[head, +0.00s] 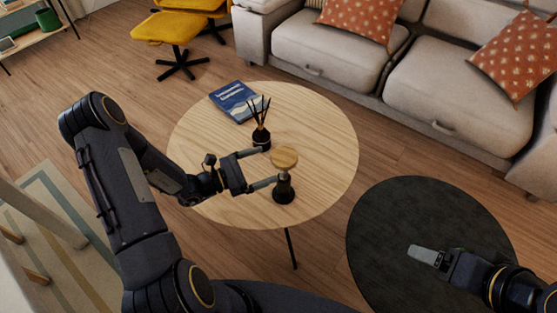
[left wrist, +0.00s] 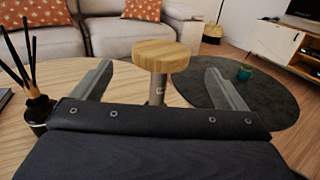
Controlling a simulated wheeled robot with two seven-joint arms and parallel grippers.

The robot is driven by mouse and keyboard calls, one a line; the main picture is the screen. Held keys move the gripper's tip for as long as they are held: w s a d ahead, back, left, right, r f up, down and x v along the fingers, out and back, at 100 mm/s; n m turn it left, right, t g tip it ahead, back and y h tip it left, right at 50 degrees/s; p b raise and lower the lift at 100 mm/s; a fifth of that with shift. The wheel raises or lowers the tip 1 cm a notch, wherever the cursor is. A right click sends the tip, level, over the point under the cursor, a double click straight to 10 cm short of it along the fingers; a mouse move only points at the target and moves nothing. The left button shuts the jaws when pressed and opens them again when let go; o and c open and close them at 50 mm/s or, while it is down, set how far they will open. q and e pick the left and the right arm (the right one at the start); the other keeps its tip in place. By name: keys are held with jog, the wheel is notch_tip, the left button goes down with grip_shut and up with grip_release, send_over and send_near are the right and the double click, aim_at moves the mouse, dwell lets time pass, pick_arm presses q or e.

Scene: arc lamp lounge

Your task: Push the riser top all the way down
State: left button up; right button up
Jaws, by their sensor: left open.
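The riser (head: 284,190) stands upright on the round wooden table, with a dark base, a thin pale stem and a round wooden riser top (head: 285,157). The top is raised well above the base. My left gripper (head: 268,166) is open beside the riser, its fingers pointing toward it. In the left wrist view the riser top (left wrist: 161,54) shows between the two spread fingers of the left gripper (left wrist: 159,72), touching neither as far as I can see; the base is hidden there.
A black reed diffuser (head: 261,136) stands close behind the left fingers, and a blue book (head: 237,102) lies at the back of the table (head: 325,130). A sofa (head: 345,65) stands behind. The table's right side is clear.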

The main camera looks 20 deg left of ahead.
aim_at(284, 156)
pick_arm(q)
jog(key=x, duration=0.7)
jog(key=shift+w+d, duration=0.1)
jog(key=shift+d, duration=0.1)
jog(key=c, duration=1.4)
notch_tip(284, 156, down, 9)
jog(key=b, duration=0.6)
jog(key=shift+r, duration=0.25)
